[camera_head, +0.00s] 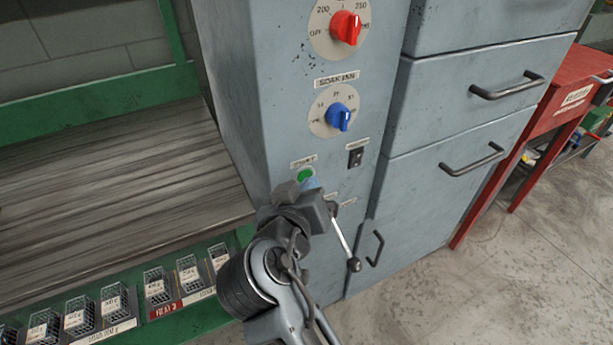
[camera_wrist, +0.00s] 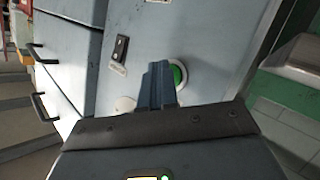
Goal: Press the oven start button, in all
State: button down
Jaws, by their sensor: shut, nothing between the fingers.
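The green start button (camera_head: 305,175) sits on the grey oven's control panel (camera_head: 360,205), under a small label. It also shows in the wrist view (camera_wrist: 179,76), round and green in a pale ring. My gripper (camera_head: 310,184) is shut and empty, with its fingertips right at the button's lower edge in the head view. In the wrist view the closed blue-grey fingers (camera_wrist: 158,85) cover the button's left side. I cannot tell whether the fingertips touch it. The oven's lower panel is partly hidden by my arm.
Above the button are a blue knob (camera_head: 338,117), a red knob (camera_head: 346,27) and a black rocker switch (camera_head: 356,157). A lever (camera_head: 345,246) sticks out beside my gripper. A green-framed bench (camera_head: 110,160) with small wire baskets stands left; drawers with handles (camera_head: 507,86) are right.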

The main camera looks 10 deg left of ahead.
jog(key=shift+s, duration=0.1)
jog(key=shift+s+d, duration=0.45)
jog(key=shift+s, duration=0.15)
jog(key=s+d, duration=0.1)
jog(key=s, duration=0.1)
jog(key=s+d+p, duration=0.1)
jog(key=s+d, duration=0.1)
jog(key=shift+p, duration=0.3)
jog(key=shift+a, duration=0.1)
dwell(0.8)
